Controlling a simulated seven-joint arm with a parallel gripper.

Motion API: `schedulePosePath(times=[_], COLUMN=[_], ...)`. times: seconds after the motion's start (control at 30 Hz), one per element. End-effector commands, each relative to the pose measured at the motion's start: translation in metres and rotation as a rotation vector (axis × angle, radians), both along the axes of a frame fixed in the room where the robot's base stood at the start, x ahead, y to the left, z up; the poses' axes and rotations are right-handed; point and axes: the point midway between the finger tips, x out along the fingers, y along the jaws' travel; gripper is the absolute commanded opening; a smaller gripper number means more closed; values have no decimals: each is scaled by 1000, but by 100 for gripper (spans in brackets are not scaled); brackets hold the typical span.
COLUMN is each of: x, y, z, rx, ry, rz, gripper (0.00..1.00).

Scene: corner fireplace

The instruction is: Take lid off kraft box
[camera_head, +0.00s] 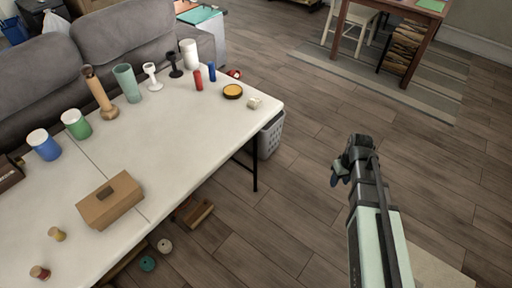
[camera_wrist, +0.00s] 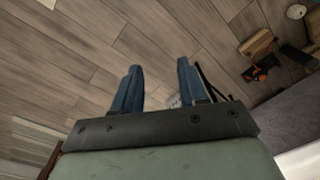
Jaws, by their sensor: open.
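The kraft box (camera_head: 109,206) is a brown cardboard box on the white table, left of centre in the head view. Its lid (camera_head: 108,193) is on top, with a small dark brown block-like handle. My gripper (camera_head: 338,173) is in the right half of the head view, over the floor and well clear of the table and box. In the wrist view its two blue fingers (camera_wrist: 158,78) are apart with nothing between them. The box cannot be made out in the wrist view.
The white table (camera_head: 190,135) also carries a blue cup (camera_head: 44,146), a green cup (camera_head: 76,125), a teal vase (camera_head: 127,84), a wooden bottle shape (camera_head: 101,96) and small spools (camera_head: 57,234). A grey sofa (camera_head: 110,40) stands behind. A grey basket (camera_head: 270,136) is beside the table's right end.

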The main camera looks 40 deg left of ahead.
Motion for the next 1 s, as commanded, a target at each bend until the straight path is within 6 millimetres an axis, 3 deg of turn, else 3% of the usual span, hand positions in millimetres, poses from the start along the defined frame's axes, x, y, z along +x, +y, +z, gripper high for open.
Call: schedulePosePath(times=[0.03, 0.1, 0.47, 0.77, 1.0], x=[-1, -6, -59, -132, -208], y=[24, 51, 190, 297, 373], z=[7, 16, 61, 104, 141], rx=[4, 9, 35, 57, 78], ry=[-2, -4, -3, -1, 1], rz=[60, 142, 563, 915, 1199], gripper=[43, 43, 43, 43, 43])
